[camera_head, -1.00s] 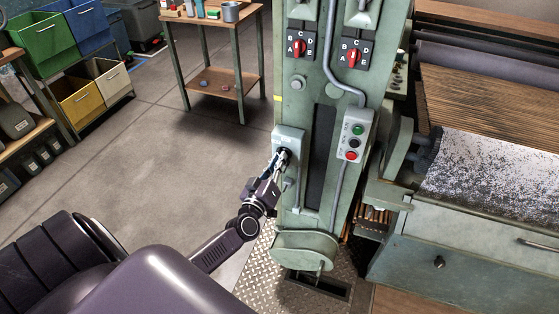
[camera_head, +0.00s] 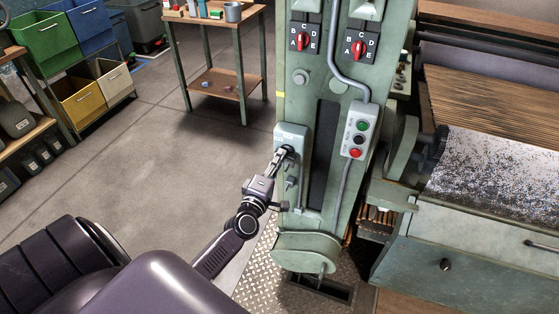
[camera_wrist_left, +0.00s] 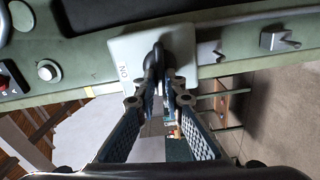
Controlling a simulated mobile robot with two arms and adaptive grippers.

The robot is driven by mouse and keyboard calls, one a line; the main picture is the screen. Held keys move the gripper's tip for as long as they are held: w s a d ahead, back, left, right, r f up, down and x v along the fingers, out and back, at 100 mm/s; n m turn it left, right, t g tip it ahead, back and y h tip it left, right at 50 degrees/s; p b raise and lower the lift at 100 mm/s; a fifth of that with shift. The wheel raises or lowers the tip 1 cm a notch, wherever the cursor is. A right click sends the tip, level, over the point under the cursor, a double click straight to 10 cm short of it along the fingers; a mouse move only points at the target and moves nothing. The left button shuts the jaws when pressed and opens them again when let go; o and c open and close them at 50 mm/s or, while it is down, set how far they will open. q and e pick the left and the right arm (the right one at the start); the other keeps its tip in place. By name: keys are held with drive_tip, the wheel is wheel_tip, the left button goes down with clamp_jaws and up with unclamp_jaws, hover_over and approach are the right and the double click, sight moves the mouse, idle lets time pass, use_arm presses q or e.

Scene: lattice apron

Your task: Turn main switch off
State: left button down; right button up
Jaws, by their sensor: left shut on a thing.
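The main switch has a dark handle (camera_wrist_left: 154,60) on a pale square plate (camera_wrist_left: 130,58) marked "ON" in the left wrist view. In the head view its plate (camera_head: 291,132) sits on the front of the green machine column, and my left gripper (camera_head: 284,155) reaches it from the lower left. In the left wrist view the two fingers of my left gripper (camera_wrist_left: 161,88) close around the handle from both sides. The fingertips partly hide the handle's lower end. My right gripper is in neither view.
A button box (camera_head: 358,137) with green, black and red buttons is right of the switch. Two red rotary selectors (camera_head: 303,41) (camera_head: 357,48) sit above. A small lever (camera_head: 291,182) projects below the switch. Open floor (camera_head: 140,170) lies left of the column.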

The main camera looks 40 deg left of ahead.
use_arm(q)
drive_tip(key=shift+f+n, duration=0.1)
drive_tip(key=shift+n, duration=0.8)
drive_tip(key=c, duration=2)
unclamp_jaws()
drive_tip(key=shift+s, duration=0.15)
drive_tip(key=v, duration=1.1)
drive_tip(key=shift+s, duration=0.4)
